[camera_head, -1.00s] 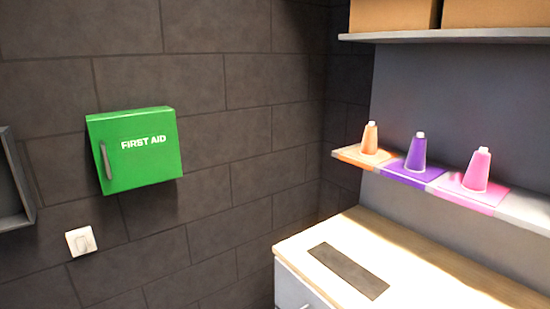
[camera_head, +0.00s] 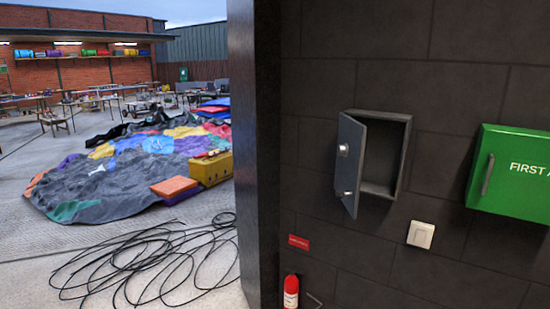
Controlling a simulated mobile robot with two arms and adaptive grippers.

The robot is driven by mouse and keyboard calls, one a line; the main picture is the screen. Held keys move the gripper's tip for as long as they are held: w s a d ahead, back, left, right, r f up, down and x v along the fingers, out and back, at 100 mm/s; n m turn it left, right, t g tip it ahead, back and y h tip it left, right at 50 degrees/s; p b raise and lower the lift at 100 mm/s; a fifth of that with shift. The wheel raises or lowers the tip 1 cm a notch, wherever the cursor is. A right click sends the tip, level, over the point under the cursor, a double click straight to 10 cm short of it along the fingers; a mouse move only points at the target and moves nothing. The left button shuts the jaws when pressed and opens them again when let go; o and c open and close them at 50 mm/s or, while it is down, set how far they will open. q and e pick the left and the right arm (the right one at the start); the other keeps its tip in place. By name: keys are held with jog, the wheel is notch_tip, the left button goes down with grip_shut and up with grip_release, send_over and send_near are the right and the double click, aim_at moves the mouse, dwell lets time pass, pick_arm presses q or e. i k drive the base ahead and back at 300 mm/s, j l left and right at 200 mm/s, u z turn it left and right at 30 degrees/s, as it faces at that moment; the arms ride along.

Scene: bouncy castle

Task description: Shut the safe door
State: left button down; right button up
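The small grey wall safe (camera_head: 402,150) is on the dark block wall, right of the picture's middle. Its door (camera_head: 350,160) is hinged on the left side and stands open, swung out from the wall. A round knob and a small handle show on the door. The part of the inside that I can see looks empty. Neither of my grippers shows in the view.
A green first aid box (camera_head: 512,175) hangs right of the safe, with a white switch (camera_head: 421,234) below. A red fire extinguisher (camera_head: 291,291) stands low by the wall's end (camera_head: 255,150). Loose black cables (camera_head: 150,265) and a deflated colourful castle (camera_head: 130,165) lie outside at left.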

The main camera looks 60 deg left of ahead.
aim_at(348, 170)
jog(key=u, duration=1.45)
